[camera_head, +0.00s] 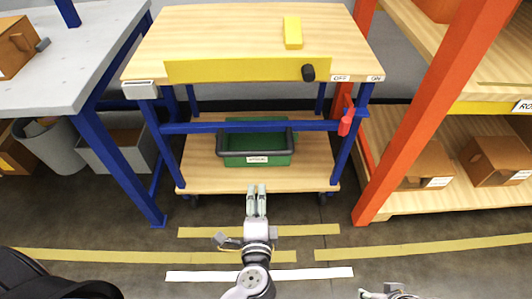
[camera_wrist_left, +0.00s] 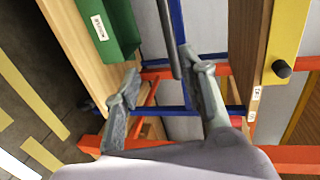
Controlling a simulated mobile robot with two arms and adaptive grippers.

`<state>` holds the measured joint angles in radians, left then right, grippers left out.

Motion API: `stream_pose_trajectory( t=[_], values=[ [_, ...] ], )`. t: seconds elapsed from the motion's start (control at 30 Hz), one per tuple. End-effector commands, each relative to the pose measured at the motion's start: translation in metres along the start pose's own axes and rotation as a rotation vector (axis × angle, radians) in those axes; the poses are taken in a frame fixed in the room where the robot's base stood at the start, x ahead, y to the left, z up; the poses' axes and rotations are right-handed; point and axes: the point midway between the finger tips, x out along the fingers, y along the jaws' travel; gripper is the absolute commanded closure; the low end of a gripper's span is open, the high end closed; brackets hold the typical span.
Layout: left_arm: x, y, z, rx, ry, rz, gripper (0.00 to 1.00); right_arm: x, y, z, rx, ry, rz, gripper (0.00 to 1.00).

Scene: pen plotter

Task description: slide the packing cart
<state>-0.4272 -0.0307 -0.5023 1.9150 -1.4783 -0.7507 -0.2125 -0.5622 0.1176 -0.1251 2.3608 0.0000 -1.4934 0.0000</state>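The packing cart has a wooden top (camera_head: 215,35), a yellow front panel (camera_head: 240,70) with a black knob (camera_head: 308,72), blue legs and a wooden lower shelf (camera_head: 310,178) on casters. A black handle bar (camera_head: 245,158) shows in front of the cart's green bin (camera_head: 262,143); the bar also shows in the left wrist view (camera_wrist_left: 167,38). My left gripper (camera_head: 257,187) is in front of the lower shelf, below the bar in the picture. Its fingers are apart in the left wrist view (camera_wrist_left: 158,65), with no grip on the bar visible. My right gripper (camera_head: 390,292) is partly cut off at the bottom edge.
A grey table (camera_head: 95,50) with blue legs stands close on the left. An orange-framed rack (camera_head: 410,120) with boxes stands close on the right. Yellow tape (camera_head: 200,232) and a white strip (camera_head: 290,273) mark the open floor in front. A yellow block (camera_head: 293,32) sits on the cart top.

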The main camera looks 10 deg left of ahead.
Motion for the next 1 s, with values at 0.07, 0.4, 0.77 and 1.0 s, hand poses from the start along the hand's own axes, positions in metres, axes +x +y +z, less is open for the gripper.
stream_pose_trajectory(
  t=[0.07, 0.4, 0.77, 1.0],
  values=[
    [0.0, -0.006, 0.001, 0.004, -0.009, -0.024, 0.62, -0.004, 0.0, 0.001, 0.0, 0.003, 0.001, 0.6],
    [0.046, -0.013, 0.002, 0.007, -0.011, -0.034, 0.62, -0.01, 0.0, 0.0, 0.001, 0.007, 0.001, 0.6],
    [0.125, -0.015, 0.002, 0.007, -0.01, -0.033, 0.62, -0.027, 0.001, 0.001, 0.001, 0.016, 0.002, 0.6],
    [0.162, -0.015, 0.003, 0.007, -0.01, -0.031, 0.62, -0.021, 0.001, 0.003, 0.001, 0.013, 0.002, 0.6]
  ],
)
